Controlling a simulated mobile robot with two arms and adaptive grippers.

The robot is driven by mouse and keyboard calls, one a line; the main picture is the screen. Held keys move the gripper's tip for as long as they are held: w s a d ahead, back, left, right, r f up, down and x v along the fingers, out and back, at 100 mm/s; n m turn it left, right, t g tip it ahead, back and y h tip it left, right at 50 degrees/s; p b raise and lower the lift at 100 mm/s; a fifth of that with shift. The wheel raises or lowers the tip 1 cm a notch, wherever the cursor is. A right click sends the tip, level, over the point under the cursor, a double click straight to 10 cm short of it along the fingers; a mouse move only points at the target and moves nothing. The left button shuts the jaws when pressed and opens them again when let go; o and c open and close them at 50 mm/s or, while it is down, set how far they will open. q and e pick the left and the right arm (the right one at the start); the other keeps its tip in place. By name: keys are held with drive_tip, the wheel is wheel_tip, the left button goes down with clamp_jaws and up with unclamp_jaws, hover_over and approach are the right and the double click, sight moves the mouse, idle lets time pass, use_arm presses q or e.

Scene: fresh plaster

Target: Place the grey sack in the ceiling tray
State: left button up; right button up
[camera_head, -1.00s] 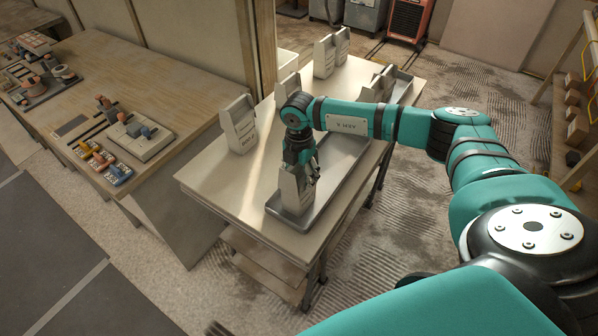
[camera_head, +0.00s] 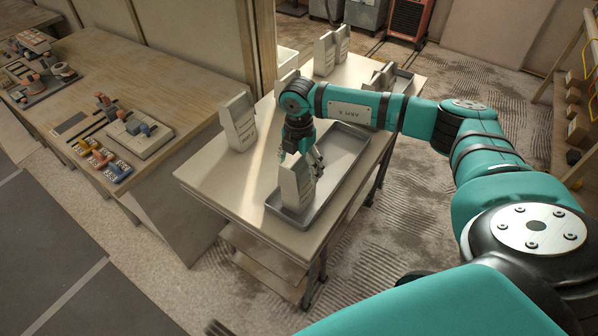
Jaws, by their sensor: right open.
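A pale grey sack (camera_head: 292,186) stands upright in the near end of a long grey metal tray (camera_head: 340,172) on the table. My right gripper (camera_head: 317,163) is open, just behind and to the right of the sack's top. I cannot tell whether its fingers still touch the sack. Any label marking this as the ceiling tray cannot be made out. My left gripper is not in view.
Similar sacks stand on the same table (camera_head: 225,182): one at the left edge (camera_head: 238,122), one partly behind my right arm, and two at the back (camera_head: 325,53). A second tray (camera_head: 403,84) at the back right holds another sack (camera_head: 383,76). A wooden bench (camera_head: 150,75) with small parts is on the left.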

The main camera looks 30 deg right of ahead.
wheel_tip(320, 180, up, 8)
drive_tip(key=shift+r+b, duration=0.1)
drive_tip(key=shift+b, duration=1)
drive_tip(key=shift+r, duration=0.65)
